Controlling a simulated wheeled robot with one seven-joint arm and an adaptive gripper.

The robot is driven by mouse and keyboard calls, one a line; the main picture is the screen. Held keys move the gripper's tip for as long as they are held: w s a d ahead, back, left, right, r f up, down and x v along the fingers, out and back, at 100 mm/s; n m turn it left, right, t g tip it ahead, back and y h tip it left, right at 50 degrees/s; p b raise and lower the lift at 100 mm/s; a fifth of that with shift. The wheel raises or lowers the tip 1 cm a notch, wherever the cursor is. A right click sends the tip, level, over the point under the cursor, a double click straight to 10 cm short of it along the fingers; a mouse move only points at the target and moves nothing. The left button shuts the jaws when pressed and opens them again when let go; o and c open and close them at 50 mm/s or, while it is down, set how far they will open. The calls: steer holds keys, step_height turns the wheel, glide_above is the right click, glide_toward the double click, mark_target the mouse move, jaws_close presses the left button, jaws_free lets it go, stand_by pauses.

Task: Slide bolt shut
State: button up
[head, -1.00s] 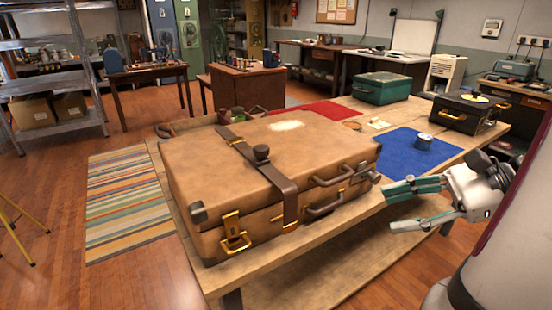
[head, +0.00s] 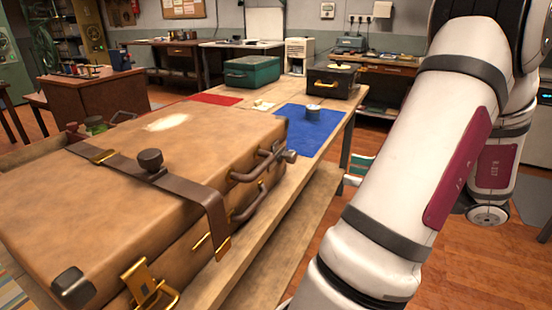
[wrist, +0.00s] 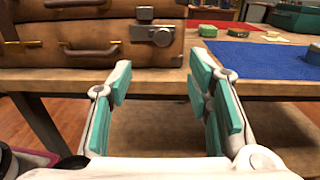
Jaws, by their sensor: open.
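The large brown leather suitcase (head: 130,165) lies flat on the wooden table. A grey metal fitting, apparently the bolt (wrist: 156,33), sits on its side near the right end in the wrist view. Part of it, a dark knob, shows in the head view (head: 290,156). I cannot tell how far the bolt is slid. My gripper (wrist: 158,78) is open and empty, its teal fingers spread below and in front of the fitting, not touching it. In the head view my arm mostly hides the gripper; only teal finger parts show beyond the table edge.
A dark strap (head: 150,178) crosses the suitcase, and handles (head: 255,168) and a brass latch (head: 148,283) stick out from its side. A blue mat (head: 305,132) with a small tin (head: 313,113) lies right of it. A green case (head: 252,71) and black case (head: 335,78) stand behind.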

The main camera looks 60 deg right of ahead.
mark_target(295, 158)
steer(key=w+b, duration=0.1)
steer(key=w, duration=0.3)
steer(key=w+b, duration=0.1)
steer(key=w, duration=0.4)
steer(key=w+a+b, duration=0.1)
steer(key=w, duration=0.4)
steer(key=shift+w, duration=0.1)
jaws_close()
